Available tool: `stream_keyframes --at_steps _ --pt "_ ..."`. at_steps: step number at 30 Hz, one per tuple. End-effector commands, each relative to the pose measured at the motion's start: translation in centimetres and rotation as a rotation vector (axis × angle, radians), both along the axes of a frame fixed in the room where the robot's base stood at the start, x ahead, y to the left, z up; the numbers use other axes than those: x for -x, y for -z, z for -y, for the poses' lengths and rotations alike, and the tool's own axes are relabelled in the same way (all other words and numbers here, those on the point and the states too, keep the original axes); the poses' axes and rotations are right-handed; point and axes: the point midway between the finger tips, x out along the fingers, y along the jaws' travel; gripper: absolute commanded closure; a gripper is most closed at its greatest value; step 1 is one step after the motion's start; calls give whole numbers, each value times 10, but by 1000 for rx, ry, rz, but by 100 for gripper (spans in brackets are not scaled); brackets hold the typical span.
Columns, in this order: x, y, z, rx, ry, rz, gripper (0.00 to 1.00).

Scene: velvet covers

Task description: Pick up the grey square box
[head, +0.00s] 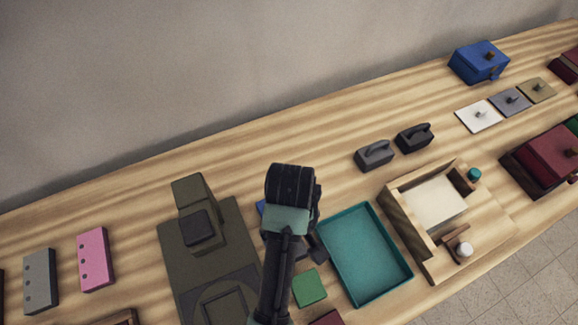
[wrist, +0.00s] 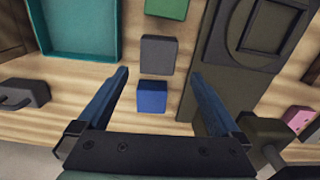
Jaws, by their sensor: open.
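In the wrist view the grey square box (wrist: 158,54) lies flat on the wooden table, between a blue box (wrist: 152,97) and a green box (wrist: 167,8). My gripper (wrist: 160,75) is open and empty above the table. Its two fingers are spread wide to either side of the line of boxes, with the grey box just past the fingertips, roughly centred. In the head view my gripper (head: 300,235) and arm hide the grey box; the green box (head: 309,288) and a sliver of the blue box (head: 261,206) show beside them.
A teal tray (head: 352,287) lies right of my gripper in the head view, and an olive stepped machine (head: 170,240) stands to the left. Two dark handled blocks (head: 374,157) and a wooden frame (head: 402,228) are farther right. The back of the table is mostly clear.

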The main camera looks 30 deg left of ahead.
Motion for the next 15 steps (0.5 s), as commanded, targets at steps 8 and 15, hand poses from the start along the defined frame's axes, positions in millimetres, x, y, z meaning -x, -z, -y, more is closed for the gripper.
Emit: stream_keyframes --at_steps 8,15 --pt "0 51 0 1 1 -2 0" --pt "-1 67 0 0 2 1 0"
